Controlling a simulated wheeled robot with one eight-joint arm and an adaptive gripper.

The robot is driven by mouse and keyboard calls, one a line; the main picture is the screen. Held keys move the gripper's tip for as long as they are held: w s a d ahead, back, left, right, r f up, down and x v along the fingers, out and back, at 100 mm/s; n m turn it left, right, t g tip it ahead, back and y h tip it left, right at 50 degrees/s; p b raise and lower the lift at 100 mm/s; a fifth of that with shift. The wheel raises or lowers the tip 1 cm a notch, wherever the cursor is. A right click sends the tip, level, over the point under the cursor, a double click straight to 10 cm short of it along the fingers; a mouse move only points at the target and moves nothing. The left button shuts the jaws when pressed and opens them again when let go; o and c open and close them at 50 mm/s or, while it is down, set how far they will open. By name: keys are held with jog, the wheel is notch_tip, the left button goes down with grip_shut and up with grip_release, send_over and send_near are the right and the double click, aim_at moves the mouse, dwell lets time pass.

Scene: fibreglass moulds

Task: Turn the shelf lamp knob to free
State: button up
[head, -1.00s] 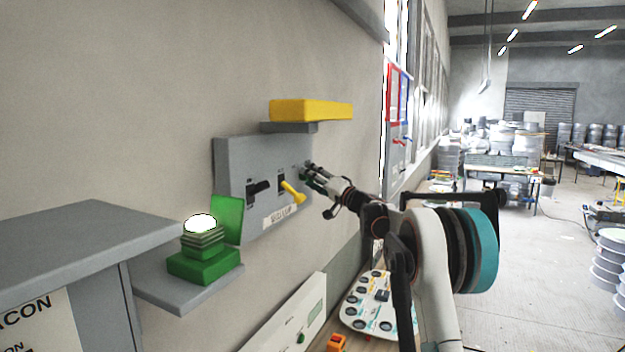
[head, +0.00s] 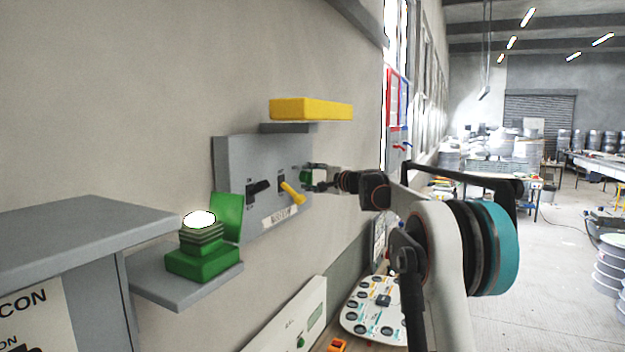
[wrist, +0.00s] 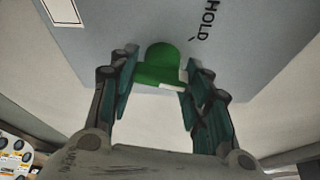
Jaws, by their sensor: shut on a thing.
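A grey wall panel (head: 232,160) carries a black lever knob (head: 259,187), a yellow lever knob (head: 293,193) and a green knob (head: 305,177) at its right end. My gripper (head: 316,178) is at the green knob, its fingers on either side of it. In the wrist view, the green knob (wrist: 162,60) sits between the fingertips of my gripper (wrist: 160,76), which is shut on it. A white mark shows on the knob's near edge. The word HOLD is printed on the panel beside it. A green lamp (head: 203,250) with a bright white top stands on a small shelf.
A yellow block (head: 311,109) lies on a ledge above the panel. A grey cabinet (head: 80,235) stands at the left. Below are a white box (head: 292,325) and a white board with round dials (head: 372,312).

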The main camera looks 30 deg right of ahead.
jog(key=m+g+p, duration=0.1)
jog(key=m, duration=0.2)
jog(key=shift+r+g, duration=0.1)
jog(key=shift+g, duration=0.2)
jog(key=shift+m+g+y+p, duration=0.4)
jog(key=shift+m+g+p, duration=0.2)
jog(key=shift+m, duration=0.7)
jog(key=o, duration=1.1)
jog(key=v, duration=1.2)
